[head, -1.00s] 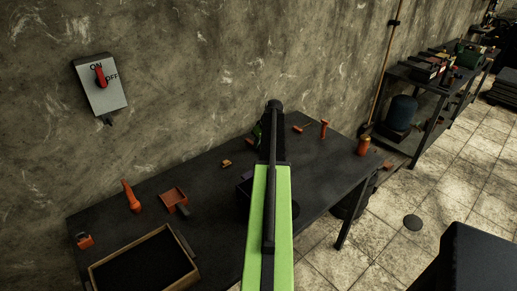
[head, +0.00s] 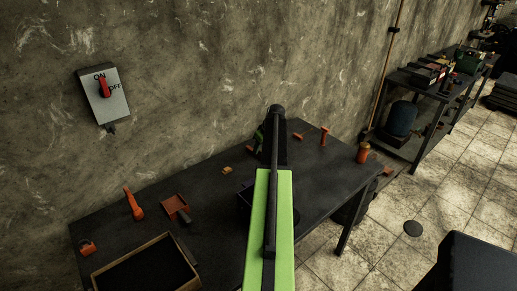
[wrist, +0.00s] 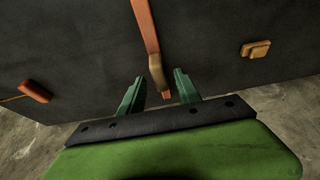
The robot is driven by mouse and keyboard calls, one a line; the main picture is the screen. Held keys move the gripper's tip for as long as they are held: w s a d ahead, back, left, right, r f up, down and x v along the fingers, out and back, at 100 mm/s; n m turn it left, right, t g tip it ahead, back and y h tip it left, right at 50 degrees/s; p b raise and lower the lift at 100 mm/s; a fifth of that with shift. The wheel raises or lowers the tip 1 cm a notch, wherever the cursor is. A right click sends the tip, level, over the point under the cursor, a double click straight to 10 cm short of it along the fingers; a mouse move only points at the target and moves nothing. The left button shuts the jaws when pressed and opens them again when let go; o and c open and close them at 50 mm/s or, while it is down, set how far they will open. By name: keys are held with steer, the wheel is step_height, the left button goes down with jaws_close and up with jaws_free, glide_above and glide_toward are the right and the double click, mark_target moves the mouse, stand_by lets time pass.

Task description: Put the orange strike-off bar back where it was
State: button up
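The orange strike-off bar (wrist: 147,28) runs down from the top edge of the wrist view over the dark table. Its lower part is tan, with a small orange end between my fingers. My gripper (wrist: 159,76) is open: its two green fingers stand on either side of the bar's end, with gaps visible. I cannot tell whether the bar rests on the table. In the head view my gripper (head: 262,138) is mostly hidden behind my arm over the back of the table, and I cannot make out the bar there.
The dark workbench (head: 325,180) stands against a concrete wall. A small yellow-orange block (head: 227,170), an orange rammer-like tool (head: 324,137), an orange canister (head: 362,153), an orange handled tool (head: 133,204), an orange scoop-like tray (head: 175,206) and a wooden-rimmed box (head: 100,274) stand on it.

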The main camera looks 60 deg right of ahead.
steer(key=p+v, duration=0.8)
steer(key=v, duration=0.2)
steer(key=shift+r, duration=0.1)
steer(key=w+a+n+g+y, duration=0.1)
steer(key=w+a, duration=0.5)
steer(key=a, duration=0.6)
steer(key=w+a+f, duration=0.1)
steer(key=w+a, duration=0.4)
steer(key=a, duration=0.6)
steer(key=w+a+n+g+y, duration=0.1)
steer(key=w+a, duration=0.5)
steer(key=a, duration=0.6)
steer(key=s+a+g, duration=0.1)
steer(key=s+a, duration=0.1)
steer(key=a, duration=1.5)
steer(key=s+a+n+g, duration=0.1)
steer(key=s+a, duration=0.2)
steer(key=a, duration=1.4)
steer(key=shift+f+n+h, duration=0.3)
steer(key=shift+f, duration=0.15)
steer(key=shift+r, duration=0.1)
